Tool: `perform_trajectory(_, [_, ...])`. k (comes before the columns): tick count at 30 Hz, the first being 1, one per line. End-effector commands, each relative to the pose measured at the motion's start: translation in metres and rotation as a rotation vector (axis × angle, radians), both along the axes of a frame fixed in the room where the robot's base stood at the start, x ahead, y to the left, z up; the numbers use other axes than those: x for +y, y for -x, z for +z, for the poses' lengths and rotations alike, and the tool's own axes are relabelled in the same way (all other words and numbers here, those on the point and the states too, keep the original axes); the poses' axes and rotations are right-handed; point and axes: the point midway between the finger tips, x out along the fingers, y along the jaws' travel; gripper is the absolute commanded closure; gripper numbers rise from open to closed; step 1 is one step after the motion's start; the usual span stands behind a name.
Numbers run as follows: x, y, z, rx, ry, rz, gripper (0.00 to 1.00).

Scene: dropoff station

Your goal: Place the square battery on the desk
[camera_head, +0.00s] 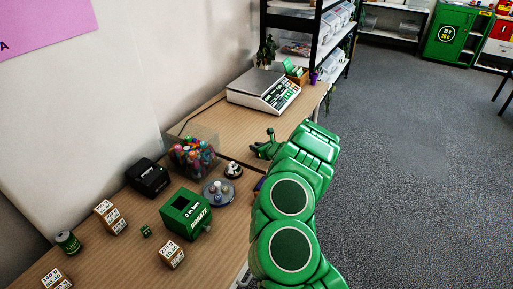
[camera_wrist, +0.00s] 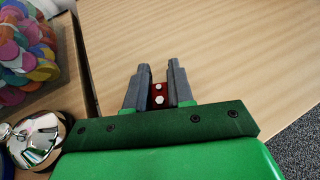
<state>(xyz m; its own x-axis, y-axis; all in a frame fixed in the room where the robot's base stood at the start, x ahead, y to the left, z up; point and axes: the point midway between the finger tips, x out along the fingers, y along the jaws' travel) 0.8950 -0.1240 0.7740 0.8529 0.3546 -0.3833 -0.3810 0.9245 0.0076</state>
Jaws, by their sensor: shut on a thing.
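My gripper (camera_wrist: 158,68) is in the wrist view, with its two grey fingers on either side of a small red block with two light round or hexagonal marks, which I take to be the square battery (camera_wrist: 158,94). The fingers are shut on it. The wooden desk (camera_wrist: 215,45) lies beneath and beyond the fingertips. I cannot tell whether the battery touches the desk. In the head view my green arm reaches over the front edge of the desk (camera_head: 215,118), and the battery is not visible there.
A clear box of colourful items (camera_head: 192,155) and a bell (camera_head: 233,170) stand left of my gripper. A white scale (camera_head: 263,92) stands farther back. A green donation box (camera_head: 186,214), black device (camera_head: 148,177) and several blocks are nearer. Bare desk shows between box and scale.

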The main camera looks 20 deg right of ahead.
Motion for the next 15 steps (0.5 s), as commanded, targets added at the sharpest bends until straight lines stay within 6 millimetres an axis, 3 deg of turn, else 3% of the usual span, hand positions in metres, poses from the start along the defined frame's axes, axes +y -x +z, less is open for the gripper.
perform_trajectory(7, [0.0000,-0.0001,-0.0024,0.000,0.000,0.000,1.00])
perform_trajectory(8, [-0.0001,-0.0001,-0.0022,0.000,0.000,0.000,0.75])
perform_trajectory(9, [-0.0002,-0.0001,-0.0020,0.000,0.000,0.000,0.69])
perform_trajectory(12, [-0.0002,-0.0002,-0.0019,0.000,0.000,-0.001,0.53])
perform_trajectory(15, [-0.0003,-0.0002,-0.0017,0.000,0.000,-0.001,0.52])
